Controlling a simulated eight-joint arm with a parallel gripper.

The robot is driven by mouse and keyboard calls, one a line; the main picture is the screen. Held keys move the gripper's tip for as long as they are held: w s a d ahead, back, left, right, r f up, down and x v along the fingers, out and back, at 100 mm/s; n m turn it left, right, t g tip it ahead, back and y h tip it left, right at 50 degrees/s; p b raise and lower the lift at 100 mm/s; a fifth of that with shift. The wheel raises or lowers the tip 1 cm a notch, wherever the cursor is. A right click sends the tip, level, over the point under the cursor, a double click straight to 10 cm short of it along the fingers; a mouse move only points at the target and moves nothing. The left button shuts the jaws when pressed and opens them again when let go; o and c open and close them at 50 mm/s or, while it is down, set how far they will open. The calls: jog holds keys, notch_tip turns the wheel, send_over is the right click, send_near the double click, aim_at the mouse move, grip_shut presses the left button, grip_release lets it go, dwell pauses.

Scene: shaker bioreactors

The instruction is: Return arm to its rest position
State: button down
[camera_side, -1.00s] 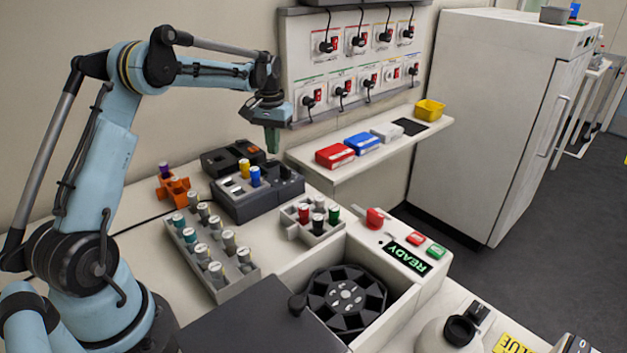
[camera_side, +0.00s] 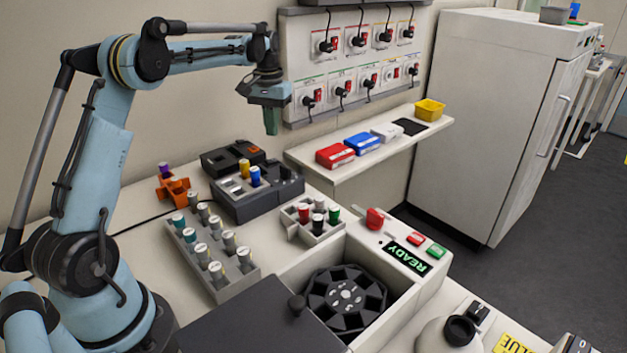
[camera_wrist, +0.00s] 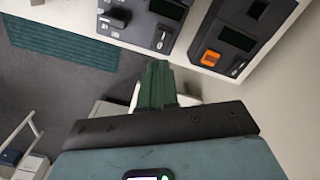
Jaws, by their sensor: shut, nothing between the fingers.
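My gripper (camera_side: 271,121) hangs pointing down in the side view, above and behind the dark instrument block, in front of the wall with the sockets. Its green fingers are together with nothing between them. In the wrist view the shut green fingers (camera_wrist: 157,84) show at the centre, clear of any object. My arm is raised and bent, with its forearm reaching right across the upper left of the side view.
Below stand a dark block (camera_side: 257,192) with coloured tubes, a long vial rack (camera_side: 222,285), a small rack (camera_side: 310,235) and an open centrifuge (camera_side: 392,300) reading READY. A shelf (camera_side: 400,148) holds boxes. Space around my gripper is free.

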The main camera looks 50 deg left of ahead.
jog(key=s+d+r+m+t, duration=0.25)
jog(key=s+d, duration=0.25)
jog(key=d, duration=0.4)
jog(key=s+d+r+m+t, duration=0.25)
jog(key=s+d, duration=0.25)
jog(key=d, duration=0.5)
jog(key=s+d+f+m+t, duration=0.1)
jog(key=s+d+f+t, duration=0.1)
jog(key=s+d+f, duration=0.2)
jog(key=s+d, duration=0.1)
jog(key=s, duration=0.1)
jog(key=shift+s, duration=0.35)
